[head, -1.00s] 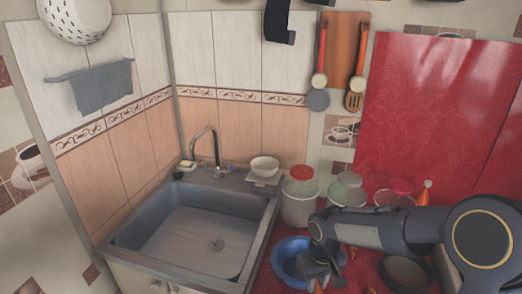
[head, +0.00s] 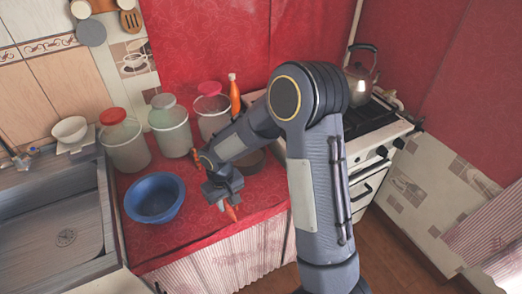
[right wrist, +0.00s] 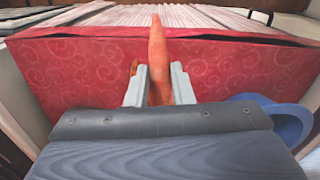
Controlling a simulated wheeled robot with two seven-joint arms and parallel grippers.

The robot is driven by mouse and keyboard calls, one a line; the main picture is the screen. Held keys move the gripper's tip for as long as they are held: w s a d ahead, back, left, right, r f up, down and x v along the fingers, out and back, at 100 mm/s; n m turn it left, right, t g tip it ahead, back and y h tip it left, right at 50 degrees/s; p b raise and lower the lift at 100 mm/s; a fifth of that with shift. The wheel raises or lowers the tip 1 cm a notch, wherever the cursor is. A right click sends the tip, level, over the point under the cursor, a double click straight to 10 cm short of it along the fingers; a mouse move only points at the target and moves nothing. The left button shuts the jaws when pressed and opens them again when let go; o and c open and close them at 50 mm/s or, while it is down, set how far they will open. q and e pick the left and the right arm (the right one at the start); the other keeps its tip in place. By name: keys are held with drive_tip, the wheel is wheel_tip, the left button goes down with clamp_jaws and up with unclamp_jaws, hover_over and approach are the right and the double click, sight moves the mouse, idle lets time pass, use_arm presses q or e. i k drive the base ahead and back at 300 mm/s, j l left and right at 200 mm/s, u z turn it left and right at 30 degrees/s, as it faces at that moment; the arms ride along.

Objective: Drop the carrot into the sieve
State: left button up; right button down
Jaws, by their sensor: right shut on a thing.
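My right gripper (head: 226,198) is shut on an orange carrot (head: 231,213), whose tip pokes out below it in the head view. It hangs near the counter's front edge, right of the blue bowl. In the right wrist view the carrot (right wrist: 158,55) stands between the two fingers (right wrist: 159,88), its narrow end pointing away. A dark round vessel (head: 251,165), perhaps the sieve, sits on the counter behind my right arm and is partly hidden. My left gripper is out of view.
A blue bowl (head: 154,197) stands on the red counter and also shows in the right wrist view (right wrist: 282,120). Jars (head: 125,143) and an orange bottle (head: 234,93) line the back. The sink (head: 50,225) is left, the stove (head: 372,150) right. Another orange piece (head: 196,150) shows beside my arm.

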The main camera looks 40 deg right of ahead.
sight(249, 162)
drive_tip(key=z, duration=1.05)
drive_tip(key=i+l+u, duration=0.2)
drive_tip(key=u, duration=0.25)
drive_tip(key=i+l+u, duration=0.1)
drive_tip(key=l+u, duration=0.3)
drive_tip(key=i+l+u, duration=0.1)
drive_tip(key=l+u, duration=0.15)
drive_tip(key=u, duration=0.2)
drive_tip(key=l+u, duration=0.85)
drive_tip(key=j, duration=0.1)
